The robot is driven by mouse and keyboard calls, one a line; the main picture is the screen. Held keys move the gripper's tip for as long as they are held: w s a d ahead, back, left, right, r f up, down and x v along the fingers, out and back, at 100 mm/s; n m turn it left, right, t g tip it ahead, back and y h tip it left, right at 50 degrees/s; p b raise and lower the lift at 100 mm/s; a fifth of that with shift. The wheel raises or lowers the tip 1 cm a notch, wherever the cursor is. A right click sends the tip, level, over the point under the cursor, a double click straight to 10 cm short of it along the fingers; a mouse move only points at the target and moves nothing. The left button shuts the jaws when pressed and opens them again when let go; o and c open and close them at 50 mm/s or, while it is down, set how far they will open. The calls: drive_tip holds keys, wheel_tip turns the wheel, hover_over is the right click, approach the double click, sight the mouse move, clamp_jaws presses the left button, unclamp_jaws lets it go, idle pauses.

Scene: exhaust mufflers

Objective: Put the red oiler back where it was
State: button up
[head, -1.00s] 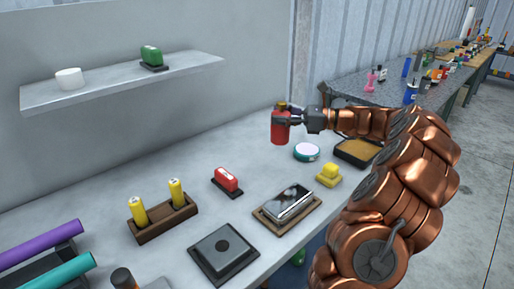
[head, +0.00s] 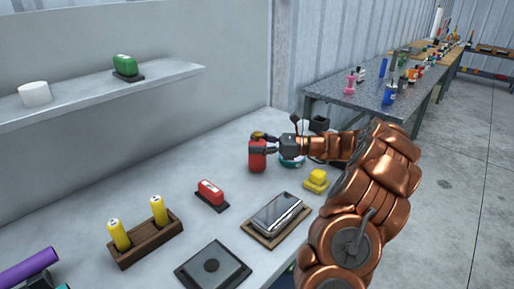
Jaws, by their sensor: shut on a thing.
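The red oiler (head: 258,157), a small red can with a brass-coloured top, is upright in my gripper (head: 266,145). My gripper reaches in from the right and is shut on the can's upper part. The can is at the far part of the grey workbench (head: 150,195). I cannot tell whether its base touches the bench or hangs just above it.
A red block (head: 211,192) on a dark base, a phone-like slab (head: 279,212) on a wooden tray, and yellow blocks (head: 316,180) stand nearby. A wooden holder (head: 147,240) has two yellow cylinders. A teal-rimmed disc (head: 292,162) is partly hidden behind my gripper.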

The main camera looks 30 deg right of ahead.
drive_tip(key=shift+f, duration=0.5)
drive_tip(key=o, duration=1.4)
drive_tip(key=shift+f, duration=0.15)
drive_tip(key=shift+c, duration=0.2)
drive_tip(key=shift+s+d, duration=0.15)
drive_tip(key=v, duration=1.1)
drive_tip(key=shift+s+d, duration=0.2)
drive_tip(key=shift+s, duration=0.05)
